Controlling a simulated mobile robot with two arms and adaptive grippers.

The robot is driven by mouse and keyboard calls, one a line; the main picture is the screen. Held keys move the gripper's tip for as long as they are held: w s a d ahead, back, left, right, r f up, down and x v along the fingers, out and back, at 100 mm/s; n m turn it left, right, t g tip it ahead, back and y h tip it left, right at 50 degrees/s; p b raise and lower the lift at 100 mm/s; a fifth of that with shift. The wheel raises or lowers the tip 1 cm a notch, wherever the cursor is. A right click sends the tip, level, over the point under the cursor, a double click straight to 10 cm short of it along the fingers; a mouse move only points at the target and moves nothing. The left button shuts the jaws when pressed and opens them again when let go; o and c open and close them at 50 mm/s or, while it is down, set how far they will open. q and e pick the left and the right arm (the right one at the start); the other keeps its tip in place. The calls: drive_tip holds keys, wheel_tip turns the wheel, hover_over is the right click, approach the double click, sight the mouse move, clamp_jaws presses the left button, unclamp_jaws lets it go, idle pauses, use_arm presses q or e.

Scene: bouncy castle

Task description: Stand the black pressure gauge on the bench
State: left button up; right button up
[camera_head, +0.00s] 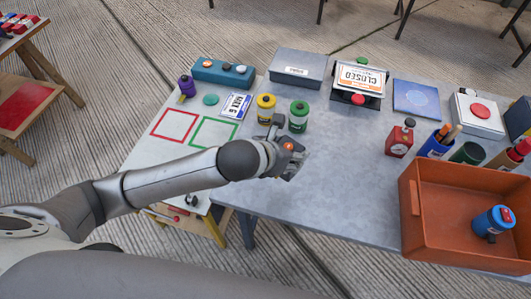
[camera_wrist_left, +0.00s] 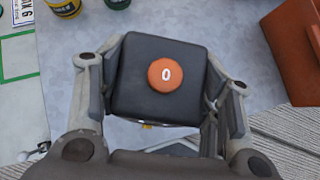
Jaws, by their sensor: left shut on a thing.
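My left gripper (camera_head: 287,148) is shut on a black boxy thing with a round orange knob on top, which I take to be the black pressure gauge (camera_head: 289,147). In the left wrist view the gauge (camera_wrist_left: 140,98) sits between the two fingers, its knob marked "0" and facing the camera. Its dial face and underside are hidden. It is over the front part of the grey bench (camera_head: 330,200), near the front edge. Whether its base touches the bench I cannot tell. My right gripper is not in view.
A yellow pot (camera_head: 265,108) and a green pot (camera_head: 298,116) stand just behind the gripper. A red gauge (camera_head: 400,139) stands farther right. An orange crate (camera_head: 440,226) with a blue canister (camera_head: 493,222) fills the front right. The bench middle is clear.

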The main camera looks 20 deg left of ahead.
use_arm(q)
drive_tip(key=w+a+f+p, duration=0.1)
drive_tip(key=a+f, duration=0.2)
drive_tip(key=w+a+f+p, duration=0.1)
drive_tip(key=w+a+f, duration=0.1)
drive_tip(key=f, duration=0.2)
drive_tip(key=w+a+f, duration=0.1)
drive_tip(key=a+f, duration=0.2)
drive_tip(key=shift+w+a+f+p, duration=0.15)
drive_tip(key=shift+a+f+p, duration=0.05)
drive_tip(key=shift+a+p, duration=0.2)
drive_tip(key=shift+f, duration=0.25)
drive_tip(key=shift+f, duration=0.1)
drive_tip(key=o, duration=1.3)
